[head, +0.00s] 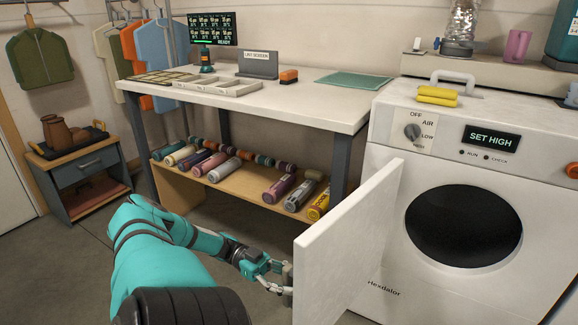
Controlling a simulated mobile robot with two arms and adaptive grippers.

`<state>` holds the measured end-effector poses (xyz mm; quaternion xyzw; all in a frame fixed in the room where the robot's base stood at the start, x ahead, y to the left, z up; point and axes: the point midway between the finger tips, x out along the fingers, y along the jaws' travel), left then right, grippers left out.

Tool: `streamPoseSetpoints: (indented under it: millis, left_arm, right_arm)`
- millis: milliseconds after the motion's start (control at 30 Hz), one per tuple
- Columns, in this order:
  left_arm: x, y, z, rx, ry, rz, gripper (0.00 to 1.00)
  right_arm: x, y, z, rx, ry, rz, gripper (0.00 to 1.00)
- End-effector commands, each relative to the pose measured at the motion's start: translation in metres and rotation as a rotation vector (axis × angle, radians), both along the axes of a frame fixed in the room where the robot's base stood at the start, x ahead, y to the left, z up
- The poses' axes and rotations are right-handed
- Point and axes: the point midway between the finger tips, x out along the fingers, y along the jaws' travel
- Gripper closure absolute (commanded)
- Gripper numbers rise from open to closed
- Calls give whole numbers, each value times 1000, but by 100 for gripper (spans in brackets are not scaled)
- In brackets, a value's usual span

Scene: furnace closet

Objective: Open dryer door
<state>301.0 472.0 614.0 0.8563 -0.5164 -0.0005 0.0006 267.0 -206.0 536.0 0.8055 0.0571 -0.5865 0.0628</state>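The white dryer (385,245) stands at the right, with a dark round opening (463,226) in its front. Its white door (340,245) stands swung open, sticking out toward me to the left of the opening. My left gripper (284,279) is at the door's outer face near its free edge, low down. A small grey piece shows between the fingers and the door. Whether the fingers are closed on it is too small to tell. My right gripper is not in view.
The dryer's panel has a knob (412,131) and a screen (491,138) reading "SET HIGH". A yellow roll (437,96) lies on top. A white table (330,113) with a lower shelf (247,189) of rolls stands behind the door. A small cabinet (84,175) is at the left.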

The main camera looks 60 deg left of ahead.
Motion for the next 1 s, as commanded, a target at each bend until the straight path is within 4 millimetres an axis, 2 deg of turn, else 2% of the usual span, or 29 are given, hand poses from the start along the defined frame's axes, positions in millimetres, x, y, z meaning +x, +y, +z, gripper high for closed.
streamPoseSetpoints:
  millis: [67, 100, 300, 633, 1000]
  left_arm:
    - [-1, 0, -1, 1, 6, 0, 100]
    - [-1, 0, -1, 1, 6, 0, 78]
    - [0, 0, 0, 1, 3, 0, 52]
    - [-1, 4, 0, 0, -1, 2, 52]
    - [-26, 52, 0, 3, -3, 5, 52]
  right_arm:
    - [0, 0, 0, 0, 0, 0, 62]
    - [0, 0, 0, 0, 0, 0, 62]
    - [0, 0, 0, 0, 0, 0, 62]
    - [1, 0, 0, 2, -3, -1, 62]
    - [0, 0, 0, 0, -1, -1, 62]
